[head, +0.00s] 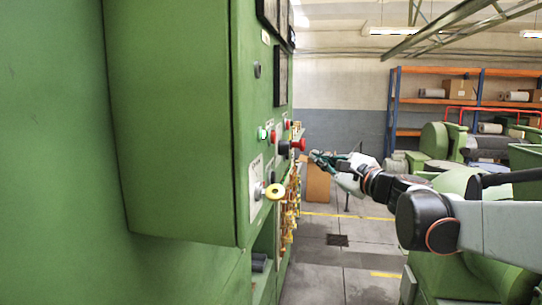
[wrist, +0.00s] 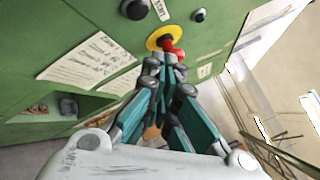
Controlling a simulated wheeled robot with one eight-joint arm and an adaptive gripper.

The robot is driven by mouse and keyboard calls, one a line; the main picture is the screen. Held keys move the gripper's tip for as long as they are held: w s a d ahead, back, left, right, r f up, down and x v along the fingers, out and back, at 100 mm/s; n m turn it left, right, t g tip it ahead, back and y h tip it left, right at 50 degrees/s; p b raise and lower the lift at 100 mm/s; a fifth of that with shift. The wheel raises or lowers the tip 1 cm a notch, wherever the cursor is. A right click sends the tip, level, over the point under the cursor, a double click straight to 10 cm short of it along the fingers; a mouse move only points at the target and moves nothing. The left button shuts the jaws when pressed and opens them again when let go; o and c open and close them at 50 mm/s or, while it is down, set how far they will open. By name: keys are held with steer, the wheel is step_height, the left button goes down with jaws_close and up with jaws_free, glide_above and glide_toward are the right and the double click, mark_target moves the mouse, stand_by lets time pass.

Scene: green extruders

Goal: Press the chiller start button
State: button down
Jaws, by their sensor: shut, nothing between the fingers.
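My gripper (head: 318,157) is shut and empty, just right of the green cabinet's control face in the head view. In the wrist view its fingertips (wrist: 165,60) overlap the lower edge of a red mushroom button on a yellow disc (wrist: 167,42); I cannot tell if they touch. A black round control (wrist: 135,9) sits beside a small label (wrist: 160,8) that seems to read START. Another black control (wrist: 198,14) is to its right. In the head view a red mushroom button (head: 299,145) stands out near my fingertips. Which control is the chiller start is unclear.
The green cabinet (head: 180,120) fills the left. Lower on it are a yellow-ringed control (head: 275,192) and brass fittings (head: 289,215). Paper sheets (wrist: 92,60) are on the panel. Shelving (head: 455,72) and green machines stand at right. The floor (head: 345,255) between is clear.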

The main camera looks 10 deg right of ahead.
steer(key=shift+w+a, duration=0.2)
steer(key=shift+a, duration=0.45)
steer(key=shift+w+a, duration=0.25)
steer(key=shift+a, duration=0.35)
steer(key=shift+w+a, duration=0.2)
steer(key=shift+a, duration=0.45)
steer(key=shift+a, duration=0.15)
steer(key=shift+w+a, duration=0.1)
steer(key=shift+a, duration=0.2)
steer(key=shift+w+a, duration=0.1)
steer(key=shift+a, duration=0.25)
stand_by(0.6)
steer(key=shift+d, duration=0.15)
steer(key=shift+s+d+b, duration=0.25)
steer(key=shift+d+b, duration=0.05)
steer(key=shift+d, duration=0.35)
steer(key=d, duration=0.1)
steer(key=s+d, duration=0.1)
steer(key=d, duration=0.2)
steer(key=shift+s+d, duration=0.25)
steer(key=shift+d, duration=0.1)
stand_by(0.3)
